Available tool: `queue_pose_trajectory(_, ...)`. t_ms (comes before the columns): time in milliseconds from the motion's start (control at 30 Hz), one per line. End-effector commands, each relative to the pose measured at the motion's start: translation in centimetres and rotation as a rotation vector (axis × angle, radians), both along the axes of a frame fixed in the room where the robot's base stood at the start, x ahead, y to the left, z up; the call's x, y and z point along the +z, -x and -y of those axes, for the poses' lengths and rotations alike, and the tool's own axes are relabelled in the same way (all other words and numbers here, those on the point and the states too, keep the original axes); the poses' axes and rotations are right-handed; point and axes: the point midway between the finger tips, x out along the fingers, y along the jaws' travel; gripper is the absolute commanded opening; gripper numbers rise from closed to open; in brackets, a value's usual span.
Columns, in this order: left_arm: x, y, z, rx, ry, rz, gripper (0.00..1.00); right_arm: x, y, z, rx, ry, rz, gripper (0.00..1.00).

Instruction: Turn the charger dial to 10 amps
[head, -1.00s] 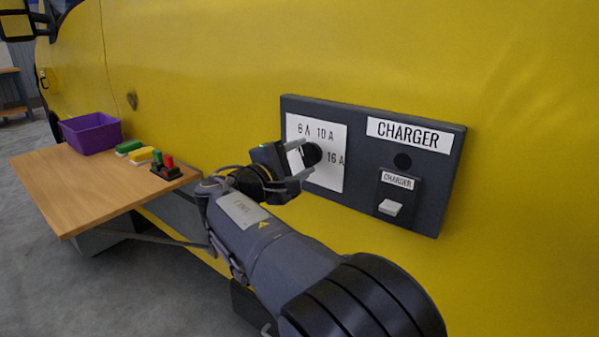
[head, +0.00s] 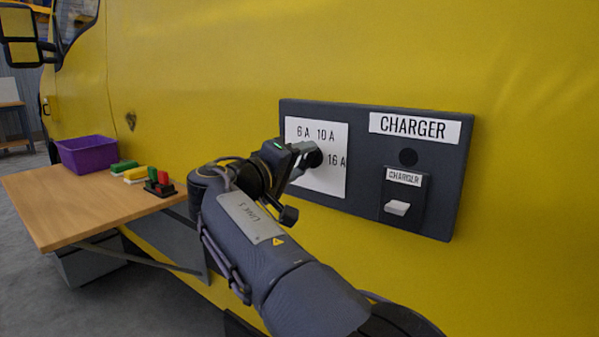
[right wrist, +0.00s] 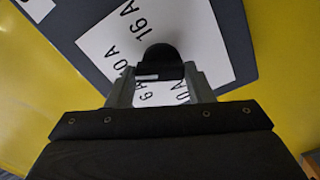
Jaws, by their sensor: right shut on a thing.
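The charger dial is a round black knob (head: 314,157) on a white scale plate (head: 330,182) marked 6 A, 10 A and 16 A. The plate is on the dark charger panel (head: 457,190), fixed to a yellow vehicle side. My right gripper (head: 305,156) is shut on the dial, its fingers on either side of it. In the right wrist view the dial (right wrist: 161,58) stands between the fingertips. The gripper hides part of the dial, and I cannot tell which mark the dial points to. My left gripper is not in view.
At left, a wooden table (head: 85,205) holds a purple bin (head: 87,156) and several small coloured blocks. Free floor lies beyond it.

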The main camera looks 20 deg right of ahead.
Motion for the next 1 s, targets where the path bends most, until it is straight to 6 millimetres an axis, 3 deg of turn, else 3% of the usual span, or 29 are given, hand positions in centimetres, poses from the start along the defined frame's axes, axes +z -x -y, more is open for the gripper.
queue_pose_trajectory(700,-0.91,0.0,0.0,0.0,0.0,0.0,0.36,-0.15,0.01,-0.03,-0.002,-0.05,0.06,0.24)
queue_pose_trajectory(733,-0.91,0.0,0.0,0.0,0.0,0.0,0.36,-0.15,0.01,-0.03,-0.002,-0.05,0.06,0.48)
queue_pose_trajectory(900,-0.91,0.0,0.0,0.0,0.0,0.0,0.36,-0.11,0.01,-0.02,-0.001,-0.049,0.06,0.69)
queue_pose_trajectory(1000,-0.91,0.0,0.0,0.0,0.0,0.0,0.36,-0.08,0.0,-0.01,0.0,-0.049,0.061,0.69)
